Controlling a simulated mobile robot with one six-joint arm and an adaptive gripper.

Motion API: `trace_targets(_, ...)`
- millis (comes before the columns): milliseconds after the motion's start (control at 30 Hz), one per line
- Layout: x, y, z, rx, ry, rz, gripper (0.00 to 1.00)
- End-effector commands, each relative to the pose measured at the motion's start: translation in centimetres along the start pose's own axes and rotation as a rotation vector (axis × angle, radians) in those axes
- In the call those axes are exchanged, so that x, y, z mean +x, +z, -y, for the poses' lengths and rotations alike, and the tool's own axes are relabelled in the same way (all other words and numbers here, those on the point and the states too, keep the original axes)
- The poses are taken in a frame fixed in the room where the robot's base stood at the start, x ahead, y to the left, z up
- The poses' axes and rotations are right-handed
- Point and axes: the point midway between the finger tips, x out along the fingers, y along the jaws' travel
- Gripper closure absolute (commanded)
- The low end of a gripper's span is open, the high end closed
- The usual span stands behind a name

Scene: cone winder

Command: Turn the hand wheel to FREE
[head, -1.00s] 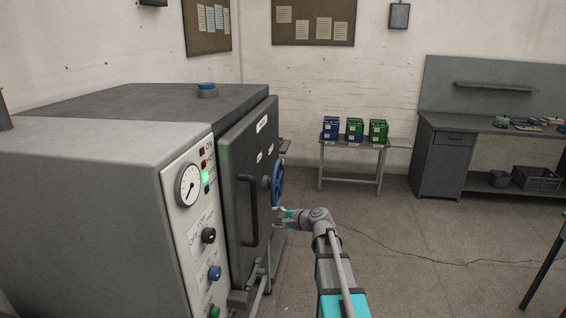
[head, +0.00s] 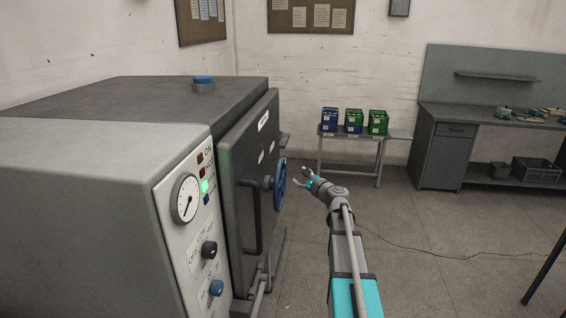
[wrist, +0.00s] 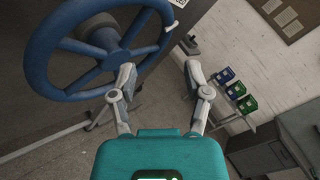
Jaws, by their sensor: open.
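The blue hand wheel (head: 279,183) stands out from the dark door (head: 250,165) of the grey machine, seen nearly edge-on in the head view. In the wrist view the wheel (wrist: 160,47) fills the upper left, with its spokes and hub showing. My gripper (head: 297,176) is just right of the wheel in the head view. In the wrist view my gripper (wrist: 158,75) is open and empty; its left finger lies close to the wheel's lower right rim, and I cannot tell if it touches. The wheel's FREE marking cannot be read.
A control panel (head: 184,235) with a gauge and knobs faces me beside the door. A door handle (head: 251,220) stands left of the wheel. Blue and green crates (head: 353,121) stand on a small table at the back. Open floor (head: 420,240) lies to the right.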

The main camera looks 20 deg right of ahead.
Motion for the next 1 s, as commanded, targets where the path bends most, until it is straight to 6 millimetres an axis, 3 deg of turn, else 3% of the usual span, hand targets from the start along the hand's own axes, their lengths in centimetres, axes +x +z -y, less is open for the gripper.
trace_targets(267,-0.5,-0.7,0.8,-0.002,-0.011,-0.01,0.38)
trace_targets(467,0.5,-1.0,1.1,-0.003,-0.014,-0.013,0.38)
trace_targets(1000,8.0,-1.2,1.4,-0.003,-0.014,-0.013,0.38)
